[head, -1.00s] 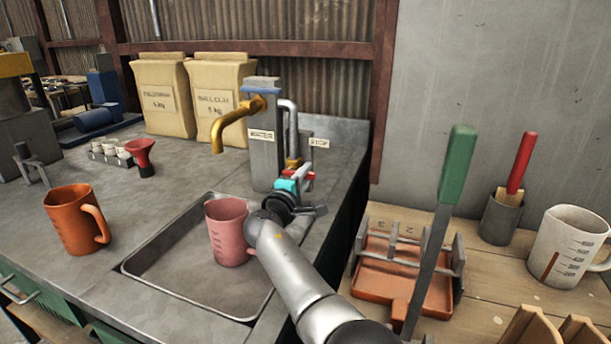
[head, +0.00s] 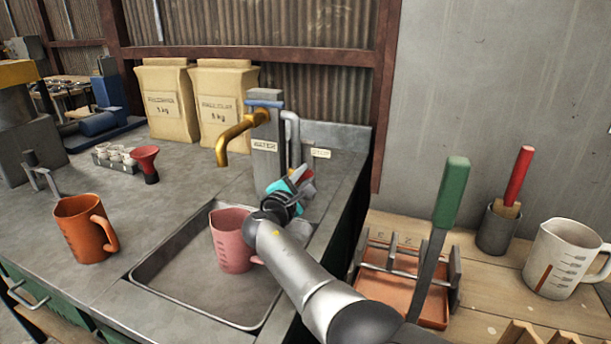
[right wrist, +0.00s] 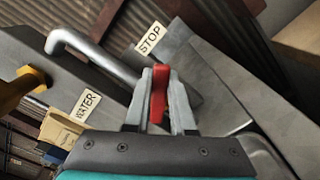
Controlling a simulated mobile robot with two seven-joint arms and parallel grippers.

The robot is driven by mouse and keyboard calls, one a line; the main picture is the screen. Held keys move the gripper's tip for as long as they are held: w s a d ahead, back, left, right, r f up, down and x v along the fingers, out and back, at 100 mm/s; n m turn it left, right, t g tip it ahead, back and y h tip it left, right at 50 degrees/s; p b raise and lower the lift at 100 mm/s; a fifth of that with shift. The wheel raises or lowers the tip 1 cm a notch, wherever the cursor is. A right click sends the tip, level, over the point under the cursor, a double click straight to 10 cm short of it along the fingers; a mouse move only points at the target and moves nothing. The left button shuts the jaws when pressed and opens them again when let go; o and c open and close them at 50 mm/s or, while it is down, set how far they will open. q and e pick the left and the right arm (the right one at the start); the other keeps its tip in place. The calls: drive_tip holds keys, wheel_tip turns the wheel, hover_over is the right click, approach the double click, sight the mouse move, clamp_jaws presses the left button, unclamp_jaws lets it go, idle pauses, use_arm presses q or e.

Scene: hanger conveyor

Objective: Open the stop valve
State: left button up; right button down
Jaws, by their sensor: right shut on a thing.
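The stop valve's red lever (right wrist: 159,92) stands between the two fingers of my right gripper (right wrist: 160,105) in the right wrist view. The fingers are shut on it. In the head view the right gripper (head: 303,183) is at the pipe beside the grey tap post (head: 266,165), and only a bit of the red lever (head: 307,176) shows. A STOP label (right wrist: 151,38) is just beyond the lever, and a WATER label (right wrist: 86,105) is on the post. The valve body is mostly hidden by the gripper. My left gripper is out of view.
A pink mug (head: 231,243) stands in the sink tray (head: 190,290), close to my right forearm. An orange mug (head: 80,232) is on the counter at left. A green-handled lever (head: 451,195) rises to the right of my arm. A brass spout (head: 235,135) extends left from the post.

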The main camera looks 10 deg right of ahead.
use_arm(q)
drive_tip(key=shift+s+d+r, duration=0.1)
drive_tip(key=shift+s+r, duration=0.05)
use_arm(e)
drive_tip(key=shift+w+r+n, duration=0.1)
drive_tip(key=shift+r+n, duration=0.1)
drive_tip(key=shift+n, duration=0.2)
drive_tip(key=c, duration=0.8)
unclamp_jaws()
drive_tip(key=shift+o, duration=0.2)
drive_tip(key=shift+f, duration=0.1)
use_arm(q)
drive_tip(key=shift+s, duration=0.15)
